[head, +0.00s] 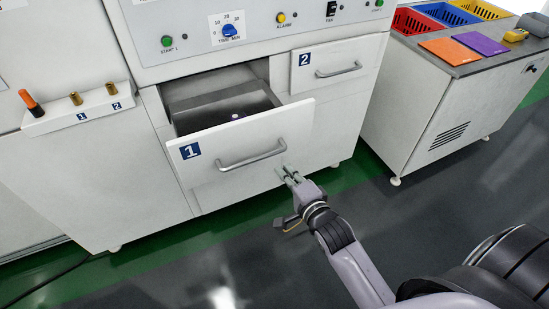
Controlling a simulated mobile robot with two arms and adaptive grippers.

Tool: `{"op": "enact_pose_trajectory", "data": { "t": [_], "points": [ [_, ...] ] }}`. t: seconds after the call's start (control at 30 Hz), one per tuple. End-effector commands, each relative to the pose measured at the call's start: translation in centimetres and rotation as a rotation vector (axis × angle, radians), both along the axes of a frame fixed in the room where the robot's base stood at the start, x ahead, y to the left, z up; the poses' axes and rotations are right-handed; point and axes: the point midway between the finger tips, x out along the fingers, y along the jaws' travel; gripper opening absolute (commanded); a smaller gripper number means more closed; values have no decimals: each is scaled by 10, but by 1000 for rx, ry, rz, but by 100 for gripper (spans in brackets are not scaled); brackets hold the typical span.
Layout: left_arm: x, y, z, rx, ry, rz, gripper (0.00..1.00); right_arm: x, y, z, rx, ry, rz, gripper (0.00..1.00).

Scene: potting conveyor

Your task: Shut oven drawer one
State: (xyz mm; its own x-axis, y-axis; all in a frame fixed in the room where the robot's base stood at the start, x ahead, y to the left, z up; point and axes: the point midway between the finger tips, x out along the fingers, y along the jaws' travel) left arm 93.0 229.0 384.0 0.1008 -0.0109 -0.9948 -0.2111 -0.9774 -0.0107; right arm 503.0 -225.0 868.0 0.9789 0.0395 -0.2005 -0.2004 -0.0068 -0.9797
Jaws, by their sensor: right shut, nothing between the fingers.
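Oven drawer one (240,150), a white front with a blue "1" label and a grey bar handle (252,156), is pulled out, and part of its grey inside shows above the front. My right gripper (284,172) is shut and empty, its fingertips close to the lower right part of the drawer front, just below the right end of the handle. I cannot tell whether the tips touch the front. My left gripper is not in view.
Drawer two (326,62) beside it is shut. The oven's control panel (245,32) with buttons and a dial is above. At the right stands a cabinet (425,115) with coloured bins (449,14). The dark floor in front is clear.

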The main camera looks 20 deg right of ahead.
Motion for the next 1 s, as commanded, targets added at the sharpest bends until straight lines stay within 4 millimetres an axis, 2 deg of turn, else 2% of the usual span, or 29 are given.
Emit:
{"op": "enact_pose_trajectory", "data": {
  "t": [0.03, 0.2, 0.4, 1.0],
  "points": [
    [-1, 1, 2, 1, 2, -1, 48, 12, 0, 0, -3, -2, 1, 0],
    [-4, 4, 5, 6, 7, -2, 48, 42, 2, -7, -2, -1, 0, 0],
    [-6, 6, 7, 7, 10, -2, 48, 63, 3, -12, -2, 0, 1, 0],
    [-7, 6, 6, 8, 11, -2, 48, 73, 3, -15, -1, 0, 0, 0]
  ]
}}
